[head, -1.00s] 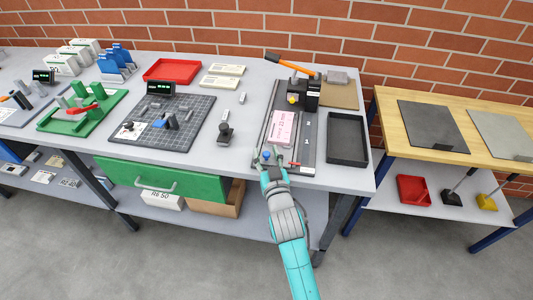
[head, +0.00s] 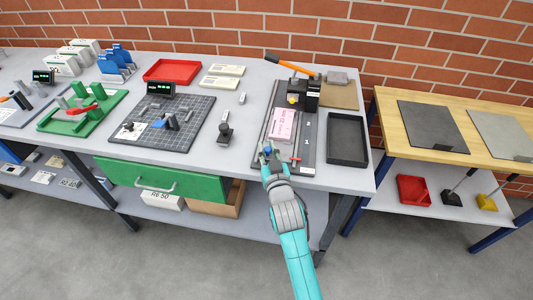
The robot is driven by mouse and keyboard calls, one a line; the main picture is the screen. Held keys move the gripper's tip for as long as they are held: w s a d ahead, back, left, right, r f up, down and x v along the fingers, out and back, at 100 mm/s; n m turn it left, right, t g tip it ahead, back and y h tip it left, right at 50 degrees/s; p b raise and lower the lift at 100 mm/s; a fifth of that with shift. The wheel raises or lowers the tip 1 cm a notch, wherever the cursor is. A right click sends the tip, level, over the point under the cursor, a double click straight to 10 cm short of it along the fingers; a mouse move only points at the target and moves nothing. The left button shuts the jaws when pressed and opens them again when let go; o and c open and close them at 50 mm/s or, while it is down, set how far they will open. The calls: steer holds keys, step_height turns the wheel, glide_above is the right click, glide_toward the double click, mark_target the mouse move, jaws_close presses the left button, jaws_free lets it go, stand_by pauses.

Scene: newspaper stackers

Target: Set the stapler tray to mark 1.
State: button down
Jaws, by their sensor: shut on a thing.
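The stapler (head: 305,92), black with a long orange lever, stands at the back of a dark grey base plate on the bench. Its tray (head: 308,135) runs along this plate, with a pink printed stack (head: 283,125) lying on it. A small blue knob (head: 267,151) is at the tray's front left end. My gripper (head: 268,153) reaches in from the front and is shut on the blue knob. The fingertips are small and partly hide it. A small red handle (head: 295,160) is just right of my gripper. The marks are too small to read.
A black open tray (head: 347,139) stands close on the right. A dark upright device (head: 224,134) and a gridded board (head: 165,118) are to the left. A brown board (head: 340,95) lies behind. A green drawer (head: 160,180) is under the bench.

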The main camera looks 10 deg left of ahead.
steer(key=shift+w, duration=0.85)
steer(key=c, duration=1)
jaws_free()
steer(key=shift+s, duration=0.1)
steer(key=v, duration=1.2)
